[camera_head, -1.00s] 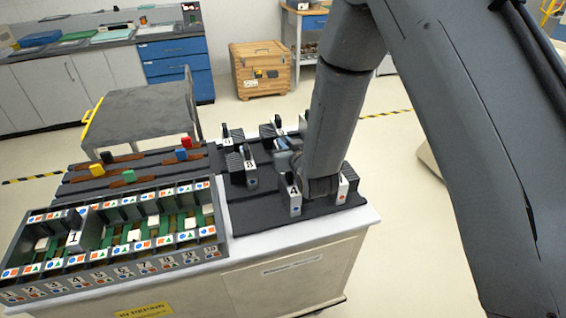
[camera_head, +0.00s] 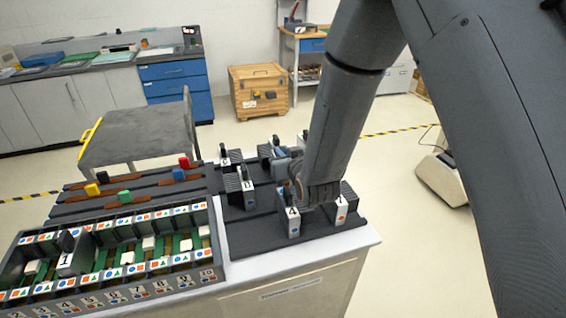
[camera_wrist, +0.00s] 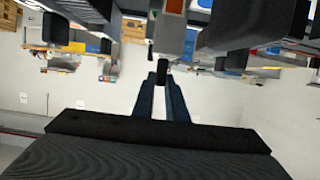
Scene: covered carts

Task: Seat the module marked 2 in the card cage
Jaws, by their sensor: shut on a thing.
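The card cage (camera_head: 210,232) is a long grey slotted rack at the left front of the cart, with numbers and coloured shape marks along its rails. A module marked 1 (camera_head: 66,262) stands in it near the left. My gripper (camera_wrist: 162,76) is shut on the black handle (camera_wrist: 162,64) of a module (camera_wrist: 172,28). The mark on this module cannot be read. A module marked 4 (camera_head: 292,222) stands at the tray's front.
Several other modules stand close around my gripper, including one at front right (camera_head: 342,212) and one at left (camera_head: 246,190). Coloured blocks (camera_head: 124,196) sit on dark rails behind the cage. A grey cart (camera_head: 140,135) stands behind.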

